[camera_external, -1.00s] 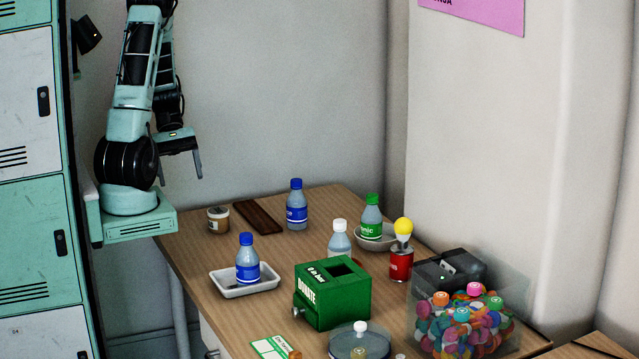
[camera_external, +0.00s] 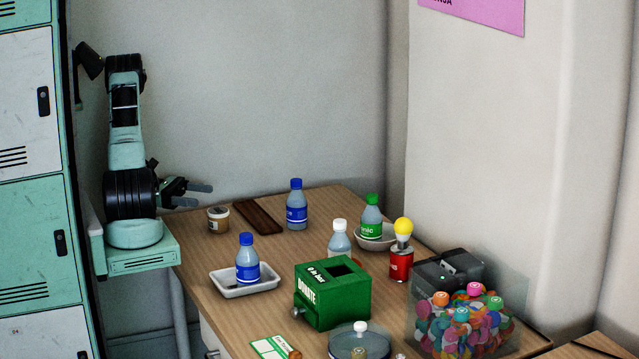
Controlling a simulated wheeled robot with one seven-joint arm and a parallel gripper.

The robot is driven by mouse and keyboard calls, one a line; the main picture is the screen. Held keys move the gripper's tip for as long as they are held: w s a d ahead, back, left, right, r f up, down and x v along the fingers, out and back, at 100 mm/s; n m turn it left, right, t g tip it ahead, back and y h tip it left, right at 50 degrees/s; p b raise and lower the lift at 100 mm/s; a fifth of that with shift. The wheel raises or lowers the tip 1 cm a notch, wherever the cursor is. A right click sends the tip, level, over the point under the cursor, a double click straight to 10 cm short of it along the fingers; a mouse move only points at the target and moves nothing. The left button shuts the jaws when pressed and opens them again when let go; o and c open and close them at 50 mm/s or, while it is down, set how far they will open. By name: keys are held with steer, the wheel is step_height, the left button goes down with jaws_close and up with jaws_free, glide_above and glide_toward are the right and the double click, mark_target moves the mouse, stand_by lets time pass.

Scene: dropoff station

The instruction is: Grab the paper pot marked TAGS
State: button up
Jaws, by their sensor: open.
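A small brown paper pot (camera_external: 218,220) with a pale label and a light top stands upright at the table's far left corner. The marking on its label is too small to read. My gripper (camera_external: 209,194) is open, with its two fingers pointing right, level and one above the other. It is at the left edge of the table, close to the pot and a little above and left of it. Nothing shows between the fingers, and they look apart from the pot.
A dark wooden board (camera_external: 257,217) and a blue-labelled bottle (camera_external: 297,206) are right of the pot. Another blue-labelled bottle (camera_external: 247,261) stands in a white tray (camera_external: 228,287) nearer the front. A green donation box (camera_external: 334,296) is at centre; the right side is crowded.

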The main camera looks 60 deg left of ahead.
mark_target(218, 211)
steer(key=f+b, duration=0.3)
steer(key=s+f+b, duration=0.1)
steer(key=f, duration=0.1)
steer(key=shift+a+f, duration=0.25)
steer(key=shift+a, duration=0.15)
steer(key=shift+w+d+r, duration=0.2)
steer(key=shift+w+d, duration=0.2)
steer(key=shift+w, duration=0.1)
steer(key=shift+w+d+r, duration=0.2)
steer(key=shift+w+d, duration=0.2)
steer(key=shift+w, duration=0.05)
steer(key=b+x, duration=0.1)
steer(key=x, duration=0.4)
steer(key=shift+w+r, duration=0.1)
steer(key=shift+w, duration=0.05)
steer(key=c, duration=1.2)
